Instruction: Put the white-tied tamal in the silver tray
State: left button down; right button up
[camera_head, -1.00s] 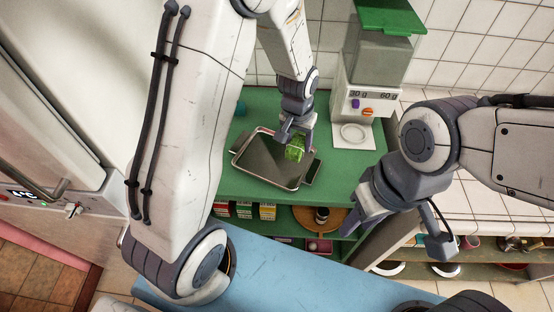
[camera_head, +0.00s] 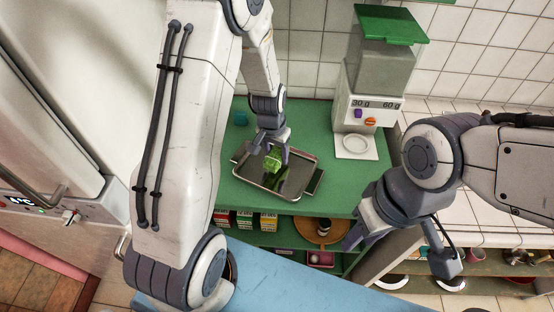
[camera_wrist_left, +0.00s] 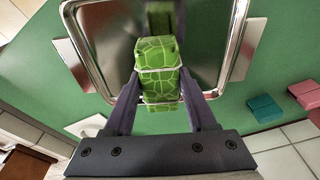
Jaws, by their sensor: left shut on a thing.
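The white-tied tamal is a green block with a pale vein pattern and white ties (camera_wrist_left: 158,75). In the head view the tamal (camera_head: 273,161) is over the silver tray. My left gripper (camera_head: 271,150) is shut on it, with a finger on each side in the left wrist view (camera_wrist_left: 155,100). The silver tray (camera_head: 264,186) lies on the green counter, and its shiny rim shows in the left wrist view (camera_wrist_left: 85,50). I cannot tell whether the tamal touches the tray floor. My right gripper (camera_head: 352,236) hangs empty in front of the shelf, its fingers apart.
A dispenser with a green lid (camera_head: 372,80) and a white plate (camera_head: 356,146) stands right of the tray. Boxes (camera_head: 243,221) and a round wooden board (camera_head: 318,229) are on the shelf below. A teal object (camera_head: 240,118) sits behind the tray. The counter's right part is clear.

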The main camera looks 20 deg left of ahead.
aim_at(277, 161)
pick_arm(q)
jog(key=shift+f, duration=1.6)
jog(key=shift+f, duration=0.2)
jog(key=shift+c, duration=1)
grip_release()
jog(key=shift+r, duration=0.1)
